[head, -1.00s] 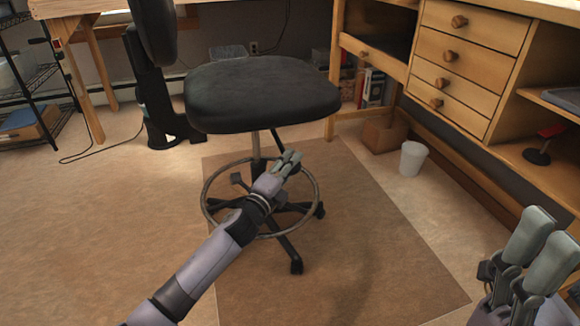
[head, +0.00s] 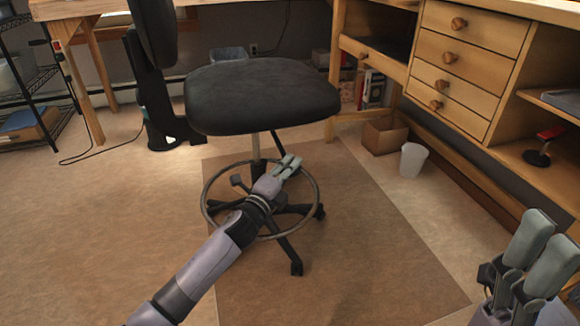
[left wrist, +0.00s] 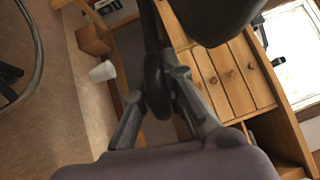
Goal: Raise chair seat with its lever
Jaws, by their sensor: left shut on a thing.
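The black chair seat (head: 262,95) stands over the floor mat on a silver and black post (head: 256,148). The lever (head: 276,140) is a thin black rod slanting down from under the seat's right side. My left gripper (head: 290,163) is below the seat, right of the post, at the lever's lower end. In the left wrist view the lever's thick black end (left wrist: 156,85) lies between my left fingers, which are shut on it. The fingers hide part of it in the head view. My right gripper (head: 548,240) is at the lower right, away from the chair; its finger gap is unclear.
A round foot ring (head: 205,200) and a wheeled base (head: 296,265) lie under the seat around my left forearm. A wooden desk with drawers (head: 470,60), a white bin (head: 412,160) and a cardboard box (head: 385,136) are on the right. The mat's front is clear.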

